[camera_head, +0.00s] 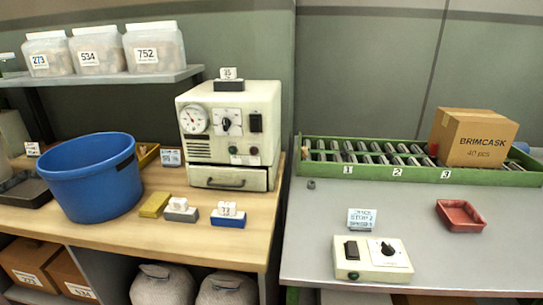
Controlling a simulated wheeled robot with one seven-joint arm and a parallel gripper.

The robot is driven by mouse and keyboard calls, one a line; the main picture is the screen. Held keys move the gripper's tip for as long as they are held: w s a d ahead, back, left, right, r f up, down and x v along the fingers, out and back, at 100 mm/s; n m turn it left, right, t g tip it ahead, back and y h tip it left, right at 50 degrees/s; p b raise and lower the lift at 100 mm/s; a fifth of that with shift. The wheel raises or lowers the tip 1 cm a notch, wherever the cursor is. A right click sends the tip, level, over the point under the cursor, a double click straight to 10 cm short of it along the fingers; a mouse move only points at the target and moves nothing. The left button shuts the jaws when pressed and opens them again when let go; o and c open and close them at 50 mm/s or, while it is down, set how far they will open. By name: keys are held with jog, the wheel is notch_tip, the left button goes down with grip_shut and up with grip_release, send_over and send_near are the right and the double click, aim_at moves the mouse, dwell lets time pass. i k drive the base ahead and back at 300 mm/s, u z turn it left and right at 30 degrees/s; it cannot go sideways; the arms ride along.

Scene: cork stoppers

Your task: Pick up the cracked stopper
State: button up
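I cannot make out a cracked stopper for certain. A small dark grey cylinder-like piece (311,184) lies on the grey table near its back left corner, in front of the green roller rack; it is too small to tell whether it is a stopper or has a crack. Three clear tubs (154,46) on the shelf, labelled 273, 534 and 752, hold pale brown pieces too small to tell. My gripper is not in view.
A green roller rack (420,175) marked 1, 2, 3 bears a BRIMCASK box (475,138). A red tray (461,216), a sign (362,219) and a control box (373,260) stand on the grey table (320,225). A blue bucket (90,180) and a gauge machine (230,135) stand left.

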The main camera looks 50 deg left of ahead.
aim_at(304, 149)
jog(key=u, duration=2.05)
jog(key=i, duration=1)
